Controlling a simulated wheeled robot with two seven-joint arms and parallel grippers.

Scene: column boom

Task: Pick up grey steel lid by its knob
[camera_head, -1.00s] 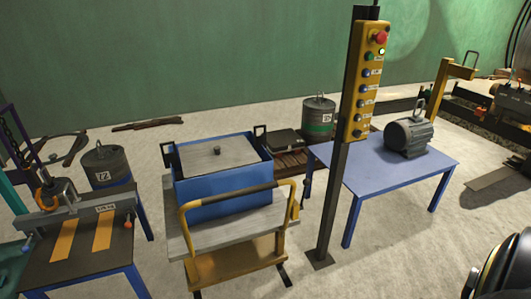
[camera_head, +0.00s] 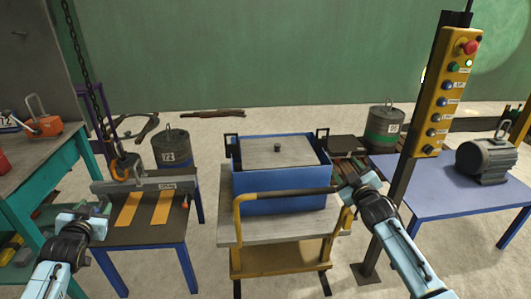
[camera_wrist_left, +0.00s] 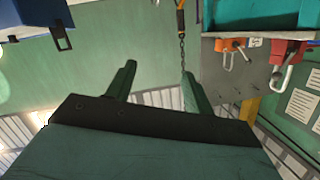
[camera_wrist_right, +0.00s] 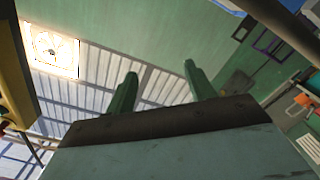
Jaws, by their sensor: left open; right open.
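The box sits on a cart with a yellow handle. My right gripper (camera_head: 348,187) is open and empty, in front of the box's right side and apart from the lid. My left gripper (camera_head: 92,213) is open and empty, well to the left near the small blue table. Both wrist views show spread green fingers, left (camera_wrist_left: 155,90) and right (camera_wrist_right: 160,92), with nothing between them and no lid.
The cart's yellow handle (camera_head: 285,191) stands in front of the box. A post with a yellow button panel (camera_head: 446,95) rises at right, beside a blue table (camera_head: 440,190) with a grey motor (camera_head: 487,160). A chain hook (camera_head: 124,166) hangs at left above a beam.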

